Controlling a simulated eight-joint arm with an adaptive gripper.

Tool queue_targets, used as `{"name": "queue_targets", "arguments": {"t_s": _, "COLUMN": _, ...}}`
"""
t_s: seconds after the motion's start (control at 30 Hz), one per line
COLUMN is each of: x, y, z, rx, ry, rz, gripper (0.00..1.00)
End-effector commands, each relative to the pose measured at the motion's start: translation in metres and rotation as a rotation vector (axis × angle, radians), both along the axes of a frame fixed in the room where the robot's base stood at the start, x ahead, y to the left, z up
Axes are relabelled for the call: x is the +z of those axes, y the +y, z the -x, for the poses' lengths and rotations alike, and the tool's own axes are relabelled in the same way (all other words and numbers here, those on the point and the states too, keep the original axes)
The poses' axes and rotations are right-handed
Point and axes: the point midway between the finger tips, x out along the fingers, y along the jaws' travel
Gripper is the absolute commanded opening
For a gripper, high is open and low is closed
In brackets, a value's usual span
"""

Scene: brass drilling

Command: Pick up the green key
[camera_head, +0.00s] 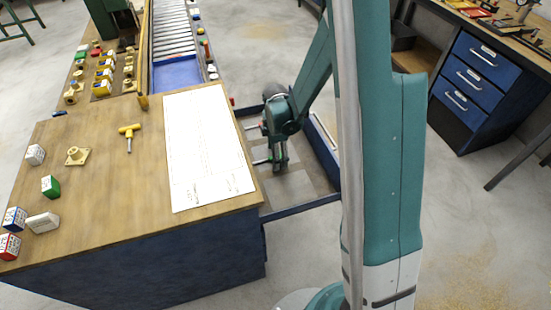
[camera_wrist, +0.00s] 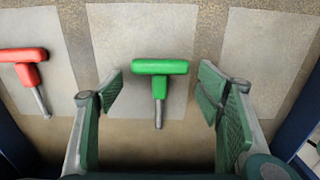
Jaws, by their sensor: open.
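The green key (camera_wrist: 160,68) is a T-handled key with a green crossbar and a grey metal shaft. In the wrist view it lies on a pale rectangular patch, crossbar toward the top and shaft toward the bottom. My gripper (camera_wrist: 166,88) is open, with one finger on each side of the key and gaps between. Nothing is held. In the head view my gripper (camera_head: 270,160) is low over a blue-walled bay beside the table; the green key cannot be made out there.
A red T-handled key (camera_wrist: 24,58) lies left of the green one. Blue walls edge the bay, one at the right (camera_wrist: 300,135). A wooden table (camera_head: 110,180) with a white sheet (camera_head: 207,150), a yellow T-key (camera_head: 129,133) and several small blocks stands to the left.

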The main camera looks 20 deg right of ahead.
Motion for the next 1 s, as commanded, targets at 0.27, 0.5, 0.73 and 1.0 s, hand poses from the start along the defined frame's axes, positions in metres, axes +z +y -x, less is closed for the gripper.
{"name": "queue_targets", "arguments": {"t_s": 0.27, "x": 0.0, "y": 0.0, "z": 0.0, "rx": 0.0, "ry": 0.0, "rz": 0.0, "gripper": 0.53}}
{"name": "queue_targets", "arguments": {"t_s": 0.5, "x": 0.0, "y": 0.0, "z": 0.0, "rx": 0.0, "ry": 0.0, "rz": 0.0, "gripper": 0.33}}
{"name": "queue_targets", "arguments": {"t_s": 0.73, "x": 0.001, "y": 0.0, "z": 0.0, "rx": 0.0, "ry": 0.0, "rz": 0.0, "gripper": 0.33}}
{"name": "queue_targets", "arguments": {"t_s": 1.0, "x": 0.017, "y": 0.0, "z": 0.0, "rx": 0.0, "ry": 0.0, "rz": 0.0, "gripper": 0.33}}
